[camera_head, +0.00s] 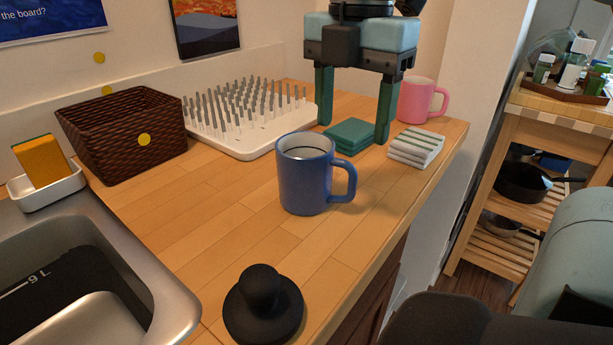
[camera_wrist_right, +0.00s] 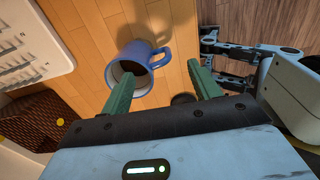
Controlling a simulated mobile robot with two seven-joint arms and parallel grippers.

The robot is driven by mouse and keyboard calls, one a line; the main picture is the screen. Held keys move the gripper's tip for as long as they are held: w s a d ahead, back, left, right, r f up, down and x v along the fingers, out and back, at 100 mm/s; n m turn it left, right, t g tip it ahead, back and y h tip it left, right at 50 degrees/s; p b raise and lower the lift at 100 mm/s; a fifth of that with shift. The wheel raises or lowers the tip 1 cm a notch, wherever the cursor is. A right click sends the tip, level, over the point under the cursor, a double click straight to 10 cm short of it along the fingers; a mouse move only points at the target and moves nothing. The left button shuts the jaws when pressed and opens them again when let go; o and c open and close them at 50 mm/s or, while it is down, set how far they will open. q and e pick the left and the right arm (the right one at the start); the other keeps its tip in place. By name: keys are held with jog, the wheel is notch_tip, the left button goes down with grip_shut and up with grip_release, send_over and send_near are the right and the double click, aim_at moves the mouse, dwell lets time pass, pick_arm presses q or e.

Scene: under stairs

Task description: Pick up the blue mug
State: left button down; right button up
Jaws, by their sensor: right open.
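The blue mug (camera_head: 305,182) stands upright on the wooden counter, its handle to the right in the head view. In the wrist view the mug (camera_wrist_right: 141,52) shows with a dark inside, partly covered by one finger. My right gripper (camera_head: 353,132) is open and empty, pointing down, farther back than the mug in the head view. Its two green fingers also show in the wrist view (camera_wrist_right: 160,73), apart with nothing held between them. I cannot tell its exact height above the counter. My left gripper is not in view.
Behind the mug are a folded teal cloth (camera_head: 349,134), striped cloths (camera_head: 415,149), a pink mug (camera_head: 420,101) and a white pegged rack (camera_head: 250,150). A brown basket (camera_head: 120,140) stands left. A black knobbed object (camera_head: 263,305) is in front, near the sink (camera_head: 165,290). Bare counter lies left of the mug.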

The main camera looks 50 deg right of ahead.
aim_at(317, 177)
jog(key=shift+a+f+b, duration=0.15)
jog(key=shift+f+b, duration=0.1)
jog(key=shift+f, duration=1.15)
jog(key=shift+a+f+b, duration=0.1)
jog(key=shift+f+b, duration=0.1)
jog(key=shift+f, duration=1.2)
grip_shut()
